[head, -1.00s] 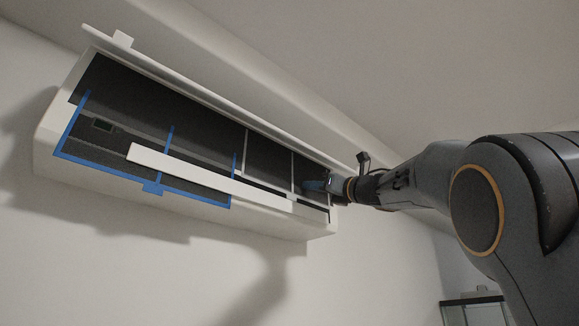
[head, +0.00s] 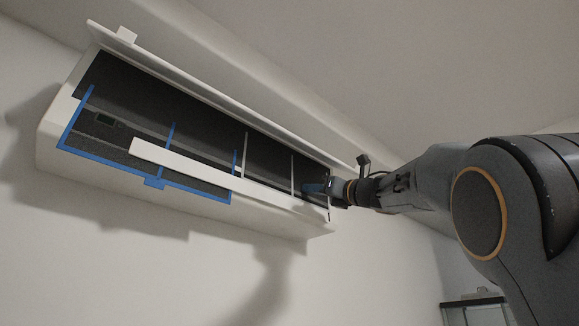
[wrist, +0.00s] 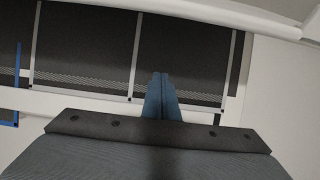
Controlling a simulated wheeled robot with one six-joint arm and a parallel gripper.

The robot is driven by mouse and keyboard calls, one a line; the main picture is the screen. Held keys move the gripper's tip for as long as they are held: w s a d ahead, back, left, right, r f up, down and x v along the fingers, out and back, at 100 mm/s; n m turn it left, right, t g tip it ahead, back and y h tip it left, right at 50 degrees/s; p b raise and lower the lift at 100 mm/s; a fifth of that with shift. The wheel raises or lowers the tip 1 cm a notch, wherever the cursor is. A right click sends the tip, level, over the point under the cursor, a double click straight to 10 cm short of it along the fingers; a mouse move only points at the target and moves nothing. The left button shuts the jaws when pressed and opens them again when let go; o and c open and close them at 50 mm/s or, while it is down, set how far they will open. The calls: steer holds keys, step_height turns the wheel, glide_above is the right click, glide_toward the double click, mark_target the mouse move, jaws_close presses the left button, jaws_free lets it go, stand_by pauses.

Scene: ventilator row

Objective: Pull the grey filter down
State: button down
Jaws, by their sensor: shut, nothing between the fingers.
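The grey filter (head: 293,173) is in the right part of the open wall unit, a dark mesh panel with thin light-grey bars. In the wrist view its mesh (wrist: 88,50) and bars fill the upper middle. The lower edge of the filter runs along a white strip. My gripper (head: 308,188) is at the right end of the filter. In the wrist view my blue fingers (wrist: 160,76) are together, overlapping the lower part of the mesh just right of the middle bar. Nothing shows between them. I cannot tell whether the tips touch the filter.
A blue-framed filter (head: 152,182) is in the left part of the unit. A white lifted cover (head: 200,85) runs along the top. A white strip (head: 210,172) crosses the lower front. The wall below is clear.

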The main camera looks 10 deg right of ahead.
mark_target(304, 199)
steer(key=shift+w+f+b, duration=0.1)
steer(key=shift+f+b, duration=1.6)
steer(key=shift+b, duration=0.15)
steer(key=shift+s, duration=0.2)
steer(key=shift+s+d+b, duration=0.3)
steer(key=shift+b, duration=0.05)
steer(key=shift+s+r, duration=0.1)
steer(key=shift+r, duration=0.05)
stand_by(0.4)
steer(key=shift+r+p, duration=2.7)
steer(key=shift+r, duration=0.25)
steer(key=shift+w+a, duration=0.25)
steer(key=shift+w, duration=0.25)
